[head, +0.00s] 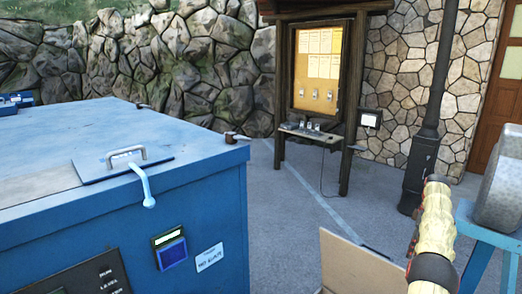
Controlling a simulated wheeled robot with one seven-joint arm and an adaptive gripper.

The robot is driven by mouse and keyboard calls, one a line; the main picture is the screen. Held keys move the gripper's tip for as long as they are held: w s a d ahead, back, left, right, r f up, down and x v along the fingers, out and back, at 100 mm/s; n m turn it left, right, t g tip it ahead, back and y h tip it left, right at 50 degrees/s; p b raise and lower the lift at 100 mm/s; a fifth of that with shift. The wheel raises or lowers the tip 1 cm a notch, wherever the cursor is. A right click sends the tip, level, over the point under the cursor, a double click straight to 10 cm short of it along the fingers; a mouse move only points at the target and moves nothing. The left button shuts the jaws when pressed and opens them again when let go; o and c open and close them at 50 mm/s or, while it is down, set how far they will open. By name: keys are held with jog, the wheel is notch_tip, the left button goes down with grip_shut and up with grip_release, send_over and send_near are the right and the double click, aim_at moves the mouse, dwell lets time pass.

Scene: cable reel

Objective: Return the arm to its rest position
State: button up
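My gripper's fingers do not show in the head view. A cream, ridged piece with dark and red bands rises at the lower right; I cannot tell for sure whether it is part of my arm. Nothing held can be seen.
A large blue cabinet (205,165) with a top handle (126,154) and a light-blue lever (146,188) fills the left. A tan box (350,268) is at bottom centre. A blue stand (478,235) with a grey rounded body (503,185) is at right. Paving (285,215) lies open between cabinet and notice board (318,70).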

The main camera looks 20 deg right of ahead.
jog(key=w+a+r+m+h+b, duration=0.1)
jog(key=w+a+r+b, duration=0.3)
jog(key=a, duration=0.4)
jog(key=w+a+r+h+b, duration=0.1)
jog(key=w+a+r+b, duration=0.1)
jog(key=w+a+r, duration=0.4)
jog(key=s+a+r+m+t+b, duration=0.15)
jog(key=a+b, duration=0.45)
jog(key=a, duration=1.7)
jog(key=s+a+f+t+b, duration=0.1)
jog(key=s+a+f+b, duration=0.15)
jog(key=s+a, duration=0.45)
jog(key=s+a+f+t+b, duration=0.2)
jog(key=s+a+b, duration=0.2)
jog(key=a, duration=0.7)
jog(key=s+a+f+m+t+b, duration=0.1)
jog(key=s+a+f+b, duration=0.1)
jog(key=s+a+f, duration=0.3)
jog(key=s+a+f+m+t+b, duration=0.1)
jog(key=s+a+f+b, duration=0.2)
jog(key=s+f, duration=0.7)
jog(key=shift+a+f+b, duration=0.35)
jog(key=shift+a+f, duration=0.1)
jog(key=shift+a, duration=0.7)
jog(key=shift+a, duration=0.1)
